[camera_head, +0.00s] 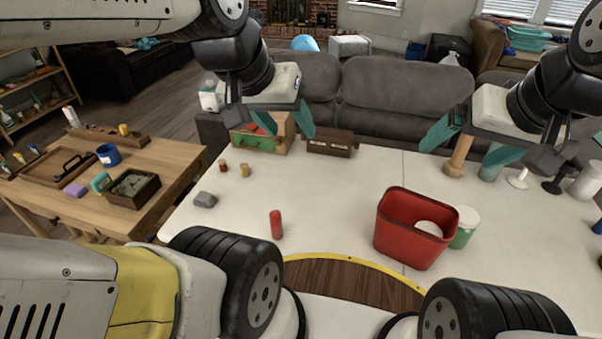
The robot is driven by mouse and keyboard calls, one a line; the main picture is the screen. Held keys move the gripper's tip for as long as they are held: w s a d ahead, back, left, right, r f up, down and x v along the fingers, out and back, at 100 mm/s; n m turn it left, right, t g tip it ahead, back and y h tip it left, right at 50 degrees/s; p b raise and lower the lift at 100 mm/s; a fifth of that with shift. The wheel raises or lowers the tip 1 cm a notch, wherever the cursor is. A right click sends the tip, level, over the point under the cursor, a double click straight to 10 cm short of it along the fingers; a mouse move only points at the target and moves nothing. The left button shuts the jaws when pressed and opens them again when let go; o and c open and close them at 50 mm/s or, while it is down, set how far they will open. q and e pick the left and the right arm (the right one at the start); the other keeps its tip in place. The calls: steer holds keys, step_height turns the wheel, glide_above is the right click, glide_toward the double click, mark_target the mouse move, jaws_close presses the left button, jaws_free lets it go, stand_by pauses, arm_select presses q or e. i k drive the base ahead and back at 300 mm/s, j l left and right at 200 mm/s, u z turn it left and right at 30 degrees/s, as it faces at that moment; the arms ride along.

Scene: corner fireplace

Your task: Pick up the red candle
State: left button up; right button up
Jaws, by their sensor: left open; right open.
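A red candle (276,224) stands upright on the white table near its front edge, left of the red bin. My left gripper (275,130) is open and empty above the far left part of the table, with its teal fingers spread. It is up and behind the candle in the picture, clear of it. My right gripper (458,152) is open and empty above the right part of the table, well away from the candle. A smaller dark red cylinder (222,166) and a tan one (245,170) stand farther back on the table.
A red bin (408,246) stands right of the candle, beside a green-and-white container (465,228). A grey lump (205,199) lies to the left. A green crate (252,140) and a brown box (331,143) sit at the back. The white table (335,205) is clear around the candle.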

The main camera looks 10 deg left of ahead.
mark_target(275, 216)
steer(key=k+j+u, duration=0.1)
steer(key=j, duration=0.2)
steer(key=k+j+u, duration=0.25)
steer(key=j, duration=0.35)
steer(key=k+j+u, duration=0.15)
steer(key=j, duration=0.2)
